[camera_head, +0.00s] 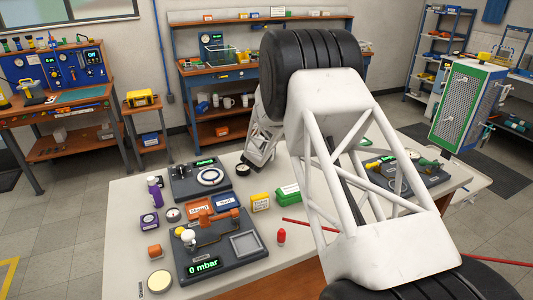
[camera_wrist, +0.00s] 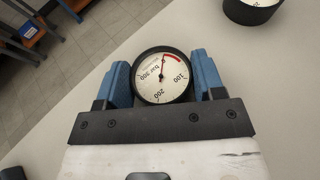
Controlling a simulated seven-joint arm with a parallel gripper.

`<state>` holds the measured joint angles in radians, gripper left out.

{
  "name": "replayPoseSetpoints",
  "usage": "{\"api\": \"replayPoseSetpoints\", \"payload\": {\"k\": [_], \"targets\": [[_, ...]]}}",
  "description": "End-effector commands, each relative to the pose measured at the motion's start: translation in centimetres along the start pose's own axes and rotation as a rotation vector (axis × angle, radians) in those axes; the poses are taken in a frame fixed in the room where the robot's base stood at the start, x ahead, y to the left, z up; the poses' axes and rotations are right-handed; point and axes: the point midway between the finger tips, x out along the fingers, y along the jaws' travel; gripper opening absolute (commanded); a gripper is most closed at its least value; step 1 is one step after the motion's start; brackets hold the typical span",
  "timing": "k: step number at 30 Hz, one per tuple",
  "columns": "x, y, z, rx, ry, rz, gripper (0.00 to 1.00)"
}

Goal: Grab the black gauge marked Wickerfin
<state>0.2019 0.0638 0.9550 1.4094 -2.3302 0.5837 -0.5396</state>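In the wrist view a round gauge (camera_wrist: 162,77) with a black rim and a white dial sits between the two blue fingers of my gripper (camera_wrist: 162,80). The dial shows 100, 200, 300 and bar, with a red arc. The small name print is too blurred to read. The fingers flank the rim closely; I cannot tell whether they press on it. A second black gauge (camera_wrist: 252,8) lies on the bench at the top right, cut by the frame. In the head view a black gauge (camera_head: 243,170) sits just left of my gripper (camera_head: 258,160), whose fingertips are poorly visible.
The bench top (camera_head: 130,240) carries a regulator panel (camera_head: 200,178), a 0 mbar unit (camera_head: 215,250), a yellow box (camera_head: 260,202), green boxes (camera_head: 288,194) and a red-capped item (camera_head: 281,237). Another round gauge (camera_head: 172,214) stands left. My arm hides much of the right side.

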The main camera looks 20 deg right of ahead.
Motion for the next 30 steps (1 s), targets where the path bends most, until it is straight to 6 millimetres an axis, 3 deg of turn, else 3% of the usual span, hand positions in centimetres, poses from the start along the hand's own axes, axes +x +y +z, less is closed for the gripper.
{"api": "replayPoseSetpoints", "payload": {"k": [1,4,20,26,30], "targets": [[0.0,0.0,0.0,0.000,0.000,0.000,0.49],[0.0,0.0,0.0,0.000,0.000,0.000,0.36],[-0.5,0.0,1.3,0.002,-0.002,0.000,0.36],[-1.5,0.0,3.6,0.002,-0.002,0.001,0.36],[-2.9,-0.6,2.9,0.000,0.000,0.000,0.36]]}}
